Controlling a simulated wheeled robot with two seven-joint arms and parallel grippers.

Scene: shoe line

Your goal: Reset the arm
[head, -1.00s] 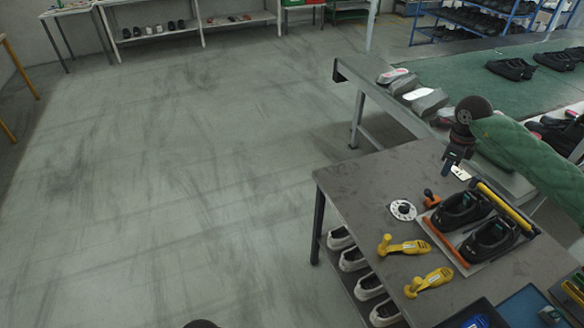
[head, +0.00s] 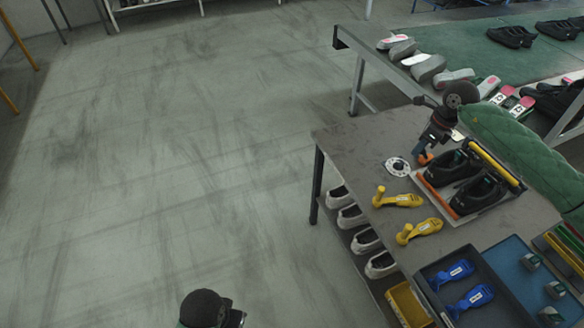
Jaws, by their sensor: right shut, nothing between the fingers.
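My right gripper (head: 419,152) is dark. It comes in from the right on an arm with a green quilted sleeve, and points down over the grey table (head: 350,145). It is shut and empty, close beside a small orange-knobbed tool (head: 426,158); I cannot tell whether they touch. Right of it, two black shoes (head: 452,168) sit on a rack with an orange bar and a yellow bar. My left gripper is out of view. A dark rounded part, probably of my left arm, shows at the bottom edge.
A white disc (head: 398,166) and two yellow tools (head: 397,198) lie on the table. A dark tray (head: 432,272) holds blue pieces. White shoes (head: 352,217) stand on the shelf below. A green-topped line (head: 465,60) with shoes and grey forms stands behind. The floor at left is clear.

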